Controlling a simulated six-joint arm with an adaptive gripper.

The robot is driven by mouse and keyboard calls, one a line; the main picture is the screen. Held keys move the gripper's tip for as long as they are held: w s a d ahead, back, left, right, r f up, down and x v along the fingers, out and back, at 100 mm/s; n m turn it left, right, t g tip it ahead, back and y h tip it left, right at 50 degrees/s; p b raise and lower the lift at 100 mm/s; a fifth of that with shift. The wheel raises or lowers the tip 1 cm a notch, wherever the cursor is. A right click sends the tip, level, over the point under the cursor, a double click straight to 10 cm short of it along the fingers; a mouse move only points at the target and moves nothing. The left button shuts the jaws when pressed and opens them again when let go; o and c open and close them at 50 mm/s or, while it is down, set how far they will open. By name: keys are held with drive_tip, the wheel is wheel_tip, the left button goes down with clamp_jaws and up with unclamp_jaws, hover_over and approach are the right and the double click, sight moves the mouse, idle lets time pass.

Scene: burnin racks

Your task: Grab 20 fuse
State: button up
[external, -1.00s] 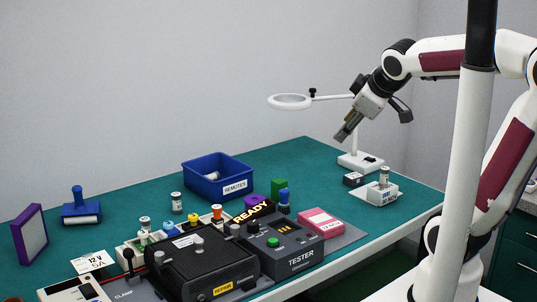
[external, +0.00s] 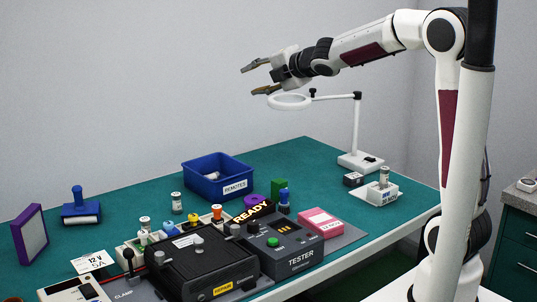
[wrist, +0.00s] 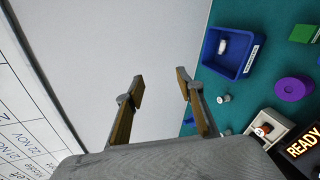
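My gripper (external: 250,81) is open and empty, high above the back of the table near the magnifier ring. Its two fingers also show apart in the wrist view (wrist: 160,85). Several small capped cylinders look like fuses. One (external: 176,203) stands alone on the green table in front of the blue bin, and it also shows in the wrist view (wrist: 223,98). Another (external: 384,176) stands in a white holder (external: 371,193) at the right. More (external: 145,226) stand in a pale tray at the left. The number 20 cannot be read on any of them.
A blue bin (external: 206,186) labelled REMOTES holds a white item. The magnifier lamp (external: 357,125) rises at the back right. A black clamp box (external: 200,262) and tester (external: 284,258) with a READY sign fill the front. The table's middle right is clear.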

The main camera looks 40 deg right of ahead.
drive_tip(key=w+a+f+n+g+y, duration=0.1)
drive_tip(key=w+a+f+n+y, duration=0.35)
drive_tip(key=a+n, duration=0.35)
drive_tip(key=w+a+f+n+g+y, duration=0.1)
drive_tip(key=w+a+f+n+y, duration=0.3)
drive_tip(key=w+a+f+n, duration=0.3)
drive_tip(key=s+a+f+n+g+y, duration=0.1)
drive_tip(key=s+a+f+n+g, duration=0.1)
drive_tip(key=f+n, duration=0.3)
drive_tip(key=s+a+f+n+g+y, duration=0.1)
drive_tip(key=s+a+f+n+g, duration=0.2)
drive_tip(key=f, duration=0.4)
drive_tip(key=s+a+f+n+g+y, duration=0.1)
drive_tip(key=s+a+f+n+g, duration=0.2)
drive_tip(key=f+n, duration=0.4)
drive_tip(key=shift+s+a+f+n+g+y, duration=0.15)
drive_tip(key=shift+a+n+g+y, duration=0.2)
drive_tip(key=shift+a+g, duration=0.65)
drive_tip(key=shift+s+a+f+n, duration=0.1)
drive_tip(key=shift+s+f+n, duration=0.15)
drive_tip(key=shift+s+f, duration=0.1)
drive_tip(key=shift+x, duration=1.3)
